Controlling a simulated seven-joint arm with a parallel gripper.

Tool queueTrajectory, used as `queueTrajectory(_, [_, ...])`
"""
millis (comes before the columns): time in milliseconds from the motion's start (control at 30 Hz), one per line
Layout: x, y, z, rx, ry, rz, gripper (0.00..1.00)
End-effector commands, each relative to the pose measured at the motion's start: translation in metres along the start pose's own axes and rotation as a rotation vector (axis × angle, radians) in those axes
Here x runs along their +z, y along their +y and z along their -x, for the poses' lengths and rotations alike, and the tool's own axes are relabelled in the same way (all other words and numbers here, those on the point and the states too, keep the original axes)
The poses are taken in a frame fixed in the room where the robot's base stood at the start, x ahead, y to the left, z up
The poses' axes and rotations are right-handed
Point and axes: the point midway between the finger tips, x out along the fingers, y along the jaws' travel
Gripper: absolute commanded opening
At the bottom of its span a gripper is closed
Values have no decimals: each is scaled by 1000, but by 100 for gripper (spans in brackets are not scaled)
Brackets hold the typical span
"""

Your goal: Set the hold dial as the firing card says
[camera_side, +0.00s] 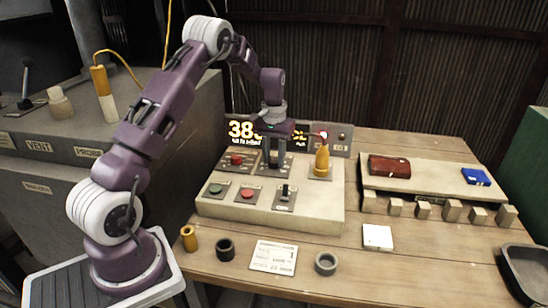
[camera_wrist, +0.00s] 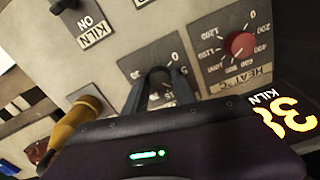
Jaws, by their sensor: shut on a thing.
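The hold dial (camera_wrist: 160,79) is a black knob on a dark plate with white numbers, 0, 5 and 15 among them, in the wrist view. My gripper (camera_wrist: 158,74) has one finger on each side of this knob and is shut on it. In the side view my gripper (camera_side: 273,160) points down at the back of the control panel and hides most of the dial. The dial's pointer cannot be made out.
The red heat knob (camera_wrist: 239,45) is close beside the dial. An orange handle (camera_side: 322,160) stands upright right of my gripper. A kiln switch (camera_side: 285,193), a green button (camera_side: 216,188) and a red button (camera_side: 248,194) are at the panel's front. A lit display (camera_side: 241,130) stands behind.

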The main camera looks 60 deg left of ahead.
Motion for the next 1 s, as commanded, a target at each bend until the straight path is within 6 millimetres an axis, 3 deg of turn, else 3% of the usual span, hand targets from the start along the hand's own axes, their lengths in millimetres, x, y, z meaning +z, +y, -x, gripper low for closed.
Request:
queueTrajectory(100, [-1,0,1,1,4,0,0])
queueTrajectory(133, [-1,0,1,1,4,0,38])
queueTrajectory(200, [-1,0,1,1,3,-1,51])
queueTrajectory(233, [-1,0,1,1,3,-1,54])
queueTrajectory(533, [0,0,2,0,2,-1,54])
queueTrajectory(800, [-1,0,54,1,5,-1,54])
queueTrajectory(1000, [0,0,71,1,2,-1,54])
